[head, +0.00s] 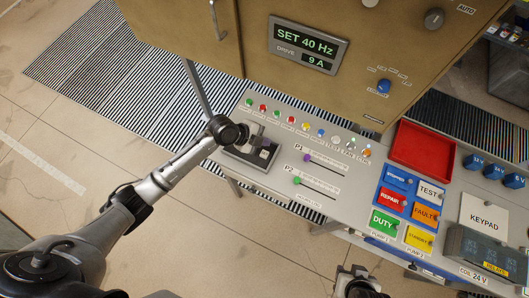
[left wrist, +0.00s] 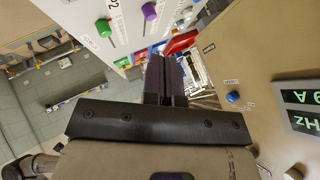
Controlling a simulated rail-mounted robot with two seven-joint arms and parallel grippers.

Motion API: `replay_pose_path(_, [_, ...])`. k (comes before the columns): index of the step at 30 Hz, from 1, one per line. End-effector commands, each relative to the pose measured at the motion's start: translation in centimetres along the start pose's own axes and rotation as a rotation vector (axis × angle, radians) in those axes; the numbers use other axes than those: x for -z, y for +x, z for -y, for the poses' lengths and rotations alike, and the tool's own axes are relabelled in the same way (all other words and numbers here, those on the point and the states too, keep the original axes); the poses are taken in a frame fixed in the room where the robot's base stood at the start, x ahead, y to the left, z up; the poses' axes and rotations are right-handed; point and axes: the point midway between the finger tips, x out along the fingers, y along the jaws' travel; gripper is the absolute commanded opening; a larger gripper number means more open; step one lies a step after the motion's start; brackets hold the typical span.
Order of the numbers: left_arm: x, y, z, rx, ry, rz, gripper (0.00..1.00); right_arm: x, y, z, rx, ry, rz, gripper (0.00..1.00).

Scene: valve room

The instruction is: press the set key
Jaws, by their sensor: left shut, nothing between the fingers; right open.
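I cannot make out a key marked set. The drive display (head: 308,46) reads "SET 40 Hz" and "9 A"; part of it shows in the left wrist view (left wrist: 301,110). My left gripper (head: 264,146) is shut and empty, over a small grey unit (head: 245,163) at the left end of the console. The gripper hides part of this unit, and I cannot tell whether it touches it. The shut fingers also show in the left wrist view (left wrist: 166,78). My right gripper (head: 359,284) is open at the bottom edge, away from the console.
A row of coloured buttons (head: 305,127) runs behind the left gripper. Purple (head: 307,158) and green (head: 297,181) sliders lie to its right. A red tray (head: 420,147), coloured label plates (head: 392,200) and a KEYPAD plate (head: 484,216) are further right. The cabinet (head: 330,85) stands behind.

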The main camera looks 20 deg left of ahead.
Motion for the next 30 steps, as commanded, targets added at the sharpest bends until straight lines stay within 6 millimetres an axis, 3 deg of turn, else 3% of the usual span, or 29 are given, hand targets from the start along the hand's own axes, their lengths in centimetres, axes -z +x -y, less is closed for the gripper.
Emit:
replay_pose_path(11, [-0.8,1.1,-0.8,0.000,-0.001,-0.001,0.00,-0.3,1.1,0.1,0.002,0.003,-0.001,0.43])
replay_pose_path(30, [-4.3,6.0,-4.4,-0.001,0.000,0.001,0.00,-2.0,6.3,0.0,-0.006,-0.007,0.000,0.43])
